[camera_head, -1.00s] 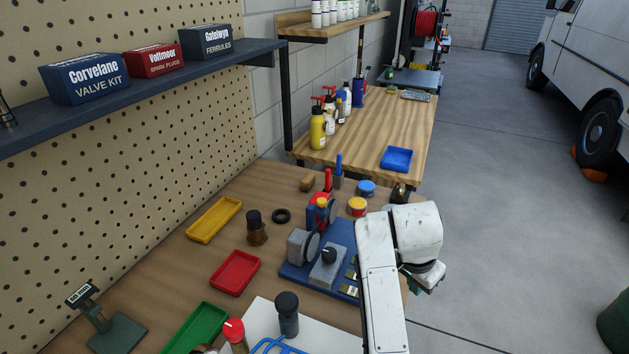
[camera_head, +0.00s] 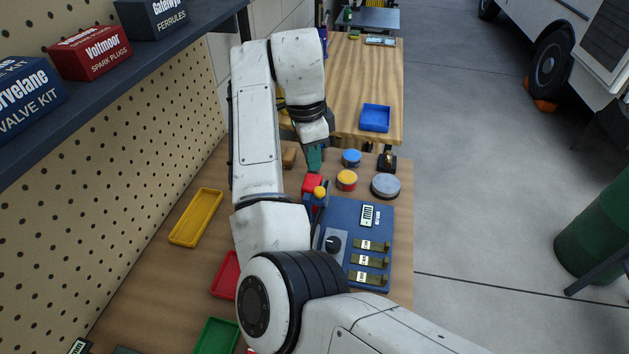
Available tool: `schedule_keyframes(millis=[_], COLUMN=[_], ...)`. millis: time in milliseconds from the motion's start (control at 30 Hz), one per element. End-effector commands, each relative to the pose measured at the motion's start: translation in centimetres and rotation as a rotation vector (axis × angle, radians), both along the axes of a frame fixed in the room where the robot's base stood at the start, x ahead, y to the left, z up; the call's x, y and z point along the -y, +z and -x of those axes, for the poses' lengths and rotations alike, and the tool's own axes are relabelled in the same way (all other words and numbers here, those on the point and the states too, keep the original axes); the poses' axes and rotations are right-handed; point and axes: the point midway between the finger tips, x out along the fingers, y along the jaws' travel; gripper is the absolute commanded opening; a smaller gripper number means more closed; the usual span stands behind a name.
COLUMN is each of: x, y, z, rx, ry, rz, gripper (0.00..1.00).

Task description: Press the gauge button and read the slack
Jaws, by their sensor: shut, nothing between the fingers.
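The blue fixture board (camera_head: 376,290) lies on the wooden bench right of my arm. It carries a small white display (camera_head: 369,215) whose reading is too small to make out, a grey block with a black knob (camera_head: 333,244) and several brass labelled clips (camera_head: 369,261). A red block (camera_head: 311,183) and a yellow ball-shaped top (camera_head: 319,193) stand at its far left corner; I cannot tell which part is the gauge button. My gripper (camera_head: 314,159), with teal fingers, is shut and empty, pointing down just beyond the red block. My arm hides the board's left side.
Blue-topped (camera_head: 351,157) and yellow-topped (camera_head: 346,179) round tins and a grey disc (camera_head: 385,186) stand beyond the board. Yellow (camera_head: 196,217), red (camera_head: 226,273) and green (camera_head: 216,338) trays lie left. A shelf with boxes (camera_head: 90,52) overhangs the left.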

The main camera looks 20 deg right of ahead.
Motion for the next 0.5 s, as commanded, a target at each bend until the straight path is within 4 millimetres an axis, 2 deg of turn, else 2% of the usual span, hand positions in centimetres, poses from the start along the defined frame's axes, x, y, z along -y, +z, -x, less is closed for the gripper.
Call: schedule_keyframes(millis=[500], x=[-0.02], y=[-0.39], z=[-0.01], rx=[-0.001], ry=[-0.002], rz=[-0.001], gripper=[0.00])
